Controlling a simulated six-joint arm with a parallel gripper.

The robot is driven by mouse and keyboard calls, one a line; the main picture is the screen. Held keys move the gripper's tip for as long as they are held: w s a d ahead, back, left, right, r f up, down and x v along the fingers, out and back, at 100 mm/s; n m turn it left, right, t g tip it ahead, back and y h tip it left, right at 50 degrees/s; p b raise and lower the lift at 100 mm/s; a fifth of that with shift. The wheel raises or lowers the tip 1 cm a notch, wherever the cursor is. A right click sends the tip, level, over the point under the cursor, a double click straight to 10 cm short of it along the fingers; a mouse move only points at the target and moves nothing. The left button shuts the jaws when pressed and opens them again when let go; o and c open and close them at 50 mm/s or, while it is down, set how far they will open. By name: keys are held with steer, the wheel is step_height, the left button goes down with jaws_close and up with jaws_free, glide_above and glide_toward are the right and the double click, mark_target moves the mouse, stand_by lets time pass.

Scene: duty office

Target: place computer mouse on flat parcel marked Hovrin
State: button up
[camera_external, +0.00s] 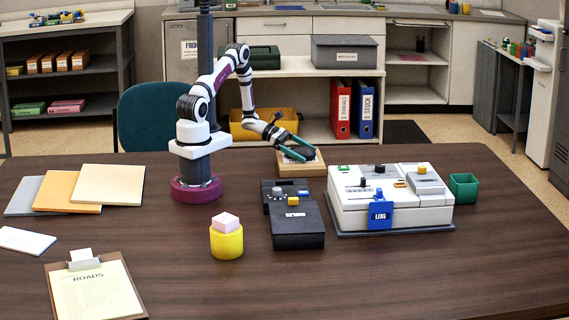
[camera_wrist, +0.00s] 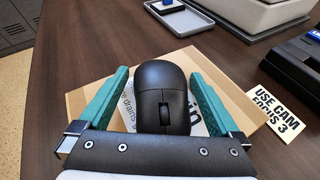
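The black computer mouse (camera_wrist: 161,88) is between the two green fingers of my gripper (camera_wrist: 160,75). A narrow gap shows between the mouse and each finger, so the gripper looks open around it. The flat cardboard parcel (camera_wrist: 88,88) lies beneath the mouse; its white label shows a word ending in "in", the rest covered by the mouse. In the external view my gripper (camera_external: 296,150) and the dark mouse (camera_external: 300,152) are over the back part of the parcel (camera_external: 314,167). Whether the mouse touches the parcel is hard to tell.
A black device (camera_external: 298,231) stands in front of the parcel. A grey-white machine (camera_external: 395,205) with a blue tag stands at right, beside a green cup (camera_external: 463,187). A yellow cylinder (camera_external: 227,243) with a pink block is nearer. A "USE CAM FOCUS 3" card (camera_wrist: 279,112) lies beside the parcel.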

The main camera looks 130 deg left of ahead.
steer(key=shift+r, duration=0.15)
steer(key=v, duration=1.2)
steer(key=w+d+r+m+g+h, duration=0.2)
steer(key=w+d+r+m+h, duration=0.25)
steer(key=w+d+m, duration=0.3)
steer(key=w+d+r+m+g+h, duration=0.25)
steer(key=w+d+m+h, duration=0.35)
steer(key=w, duration=0.3)
steer(key=w+d+r+m+g, duration=0.1)
steer(key=d+r+m+g, duration=0.1)
steer(key=d+m+g, duration=0.35)
steer(key=d+r+m+g, duration=0.2)
steer(key=d+r+m, duration=0.1)
steer(key=d+m, duration=0.55)
steer(key=s+d+r+m+y, duration=0.1)
steer(key=s+d+m+y, duration=0.2)
steer(key=m, duration=0.5)
steer(key=s+d+r+m+g+y, duration=0.1)
steer(key=s+d+m+y, duration=0.2)
steer(key=m+y, duration=0.2)
steer(key=m, duration=0.3)
steer(key=shift+d+r, duration=0.25)
steer(key=shift+r, duration=0.05)
